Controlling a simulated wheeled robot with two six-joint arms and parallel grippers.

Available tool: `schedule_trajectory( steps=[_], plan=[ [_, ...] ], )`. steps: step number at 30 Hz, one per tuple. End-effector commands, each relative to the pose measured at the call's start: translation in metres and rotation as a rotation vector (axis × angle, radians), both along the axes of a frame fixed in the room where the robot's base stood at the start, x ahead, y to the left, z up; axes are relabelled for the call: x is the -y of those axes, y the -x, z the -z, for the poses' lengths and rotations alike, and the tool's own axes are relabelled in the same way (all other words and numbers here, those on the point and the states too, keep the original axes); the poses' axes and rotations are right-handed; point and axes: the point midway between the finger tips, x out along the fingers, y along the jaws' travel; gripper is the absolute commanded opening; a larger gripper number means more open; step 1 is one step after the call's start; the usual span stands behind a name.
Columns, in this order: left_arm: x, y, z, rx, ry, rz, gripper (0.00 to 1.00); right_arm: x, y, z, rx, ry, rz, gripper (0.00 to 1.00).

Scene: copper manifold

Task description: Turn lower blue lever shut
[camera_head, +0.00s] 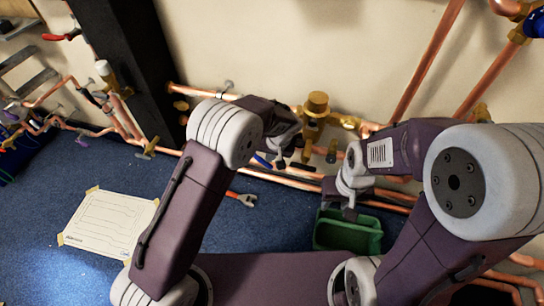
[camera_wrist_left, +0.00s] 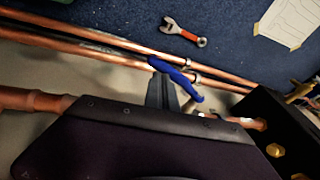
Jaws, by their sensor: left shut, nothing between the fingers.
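The blue lever (camera_wrist_left: 178,75) is a curved blue handle in the left wrist view, lying slantwise in front of the copper pipes. Part of it is behind my left gripper (camera_wrist_left: 160,88), whose fingers are shut and empty right beside it; I cannot tell whether they touch. In the head view a small part of the blue lever (camera_head: 262,160) shows below my left gripper (camera_head: 284,160), near the lower pipes. My right gripper (camera_head: 347,210) hangs near the green bin, and its fingers are too small to read.
Copper pipes (camera_head: 275,180) run along the wall's foot. A brass valve (camera_head: 316,104) stands behind my grippers. A green bin (camera_head: 345,236) is on the blue floor. A red-handled wrench (camera_head: 243,198) and a taped paper sheet (camera_head: 105,222) lie there. A dark post (camera_head: 125,50) rises at left.

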Motion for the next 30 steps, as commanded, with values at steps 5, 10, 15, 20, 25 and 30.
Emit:
schedule_trajectory(
  steps=[5,10,15,20,25,30],
  plan=[
    [-0.0019,-0.0026,0.0093,-0.001,0.000,-0.001,0.00,0.0000,-0.0001,0.0055,0.000,0.000,0.000,0.39],
    [-0.0020,-0.0026,0.0086,-0.001,0.000,-0.001,0.00,0.0000,-0.0001,0.0047,0.000,0.000,0.000,0.39],
    [-0.0019,-0.0024,0.0087,-0.001,0.000,-0.001,0.00,0.0000,-0.0001,0.0047,0.000,0.000,0.000,0.39],
    [-0.0019,-0.0024,0.0110,-0.001,0.000,0.000,0.00,0.0000,0.0000,0.0043,0.000,0.000,0.000,0.39],
    [-0.0018,-0.0026,0.0132,-0.001,0.000,-0.001,0.00,0.0000,0.0000,0.0042,0.000,0.000,0.000,0.39],
    [-0.0019,-0.0027,0.0154,-0.001,0.000,-0.001,0.00,0.0000,0.0000,0.0042,0.000,0.000,0.000,0.39]
  ],
)
